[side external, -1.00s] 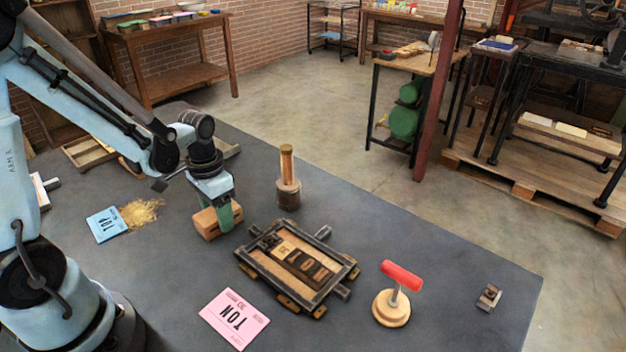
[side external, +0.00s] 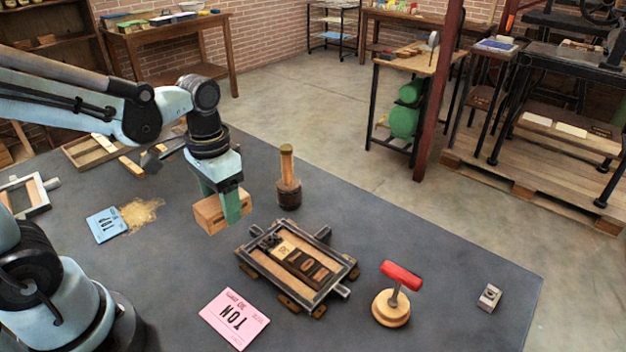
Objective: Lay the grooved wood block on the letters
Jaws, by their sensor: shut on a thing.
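The grooved wood block (side external: 209,216) is a light brown block. My gripper (side external: 222,208), with green fingers, is shut on it and holds it left of the type frame. The block seems slightly above the dark table, though the gap is hard to judge. Its groove is not clearly visible, and the fingers cover part of it. The letters (side external: 301,262) are dark and light wooden type pieces in a row inside a dark metal frame (side external: 257,276) with wood strips. The letters' tops are uncovered.
A wooden-handled tool (side external: 288,180) stands upright behind the frame. A red-handled tool on a round wooden base (side external: 391,308) stands to its right. A pink card (side external: 234,320) lies in front. A blue card (side external: 105,224) and shavings (side external: 141,213) lie left. A small metal piece (side external: 489,297) sits far right.

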